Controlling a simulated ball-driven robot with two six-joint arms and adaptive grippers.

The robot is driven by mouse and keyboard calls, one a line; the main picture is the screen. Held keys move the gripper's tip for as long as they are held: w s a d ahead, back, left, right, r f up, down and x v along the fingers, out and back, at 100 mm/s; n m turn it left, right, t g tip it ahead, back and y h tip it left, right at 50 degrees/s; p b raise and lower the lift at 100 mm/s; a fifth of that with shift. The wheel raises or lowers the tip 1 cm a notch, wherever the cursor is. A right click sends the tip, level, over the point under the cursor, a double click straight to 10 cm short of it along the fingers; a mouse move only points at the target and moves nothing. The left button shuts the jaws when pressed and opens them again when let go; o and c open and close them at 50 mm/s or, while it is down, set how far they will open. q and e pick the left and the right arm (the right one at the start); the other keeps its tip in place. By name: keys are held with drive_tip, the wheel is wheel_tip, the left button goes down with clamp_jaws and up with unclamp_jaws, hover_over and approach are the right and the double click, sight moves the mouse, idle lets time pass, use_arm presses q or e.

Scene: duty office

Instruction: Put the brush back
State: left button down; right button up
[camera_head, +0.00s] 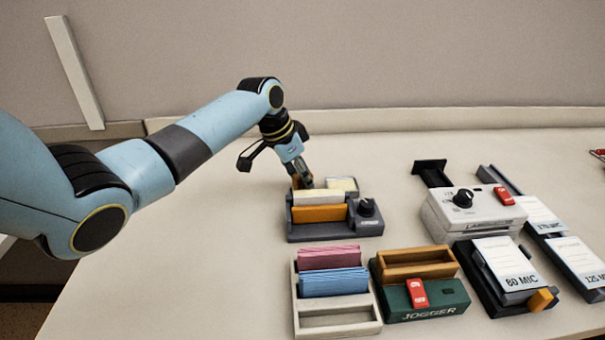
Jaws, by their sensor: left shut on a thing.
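My left gripper (303,181) points down at the back left of a dark grey holder (335,232) with a black knob (366,207). It is shut on a small brown piece, which looks like part of the brush (295,182). The rest of the brush is hidden behind the fingers and the holder's contents, so I cannot tell whether it touches the holder. A white block (318,198) and an orange block (319,214) sit in the holder, with a cream piece (342,185) behind them. My right gripper is out of view.
In front are a cream tray (339,320) with pink and blue cards, and a green jogger (436,299) with a wooden frame. A white machine (472,214) and labelled pouch trays (508,264) crowd the right. The table's left side is clear.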

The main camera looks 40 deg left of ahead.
use_arm(q)
drive_tip(key=shift+f, duration=0.2)
drive_tip(key=c, duration=1.1)
unclamp_jaws()
drive_tip(key=shift+r, duration=0.35)
drive_tip(key=v, duration=1.2)
drive_tip(key=shift+f, duration=0.1)
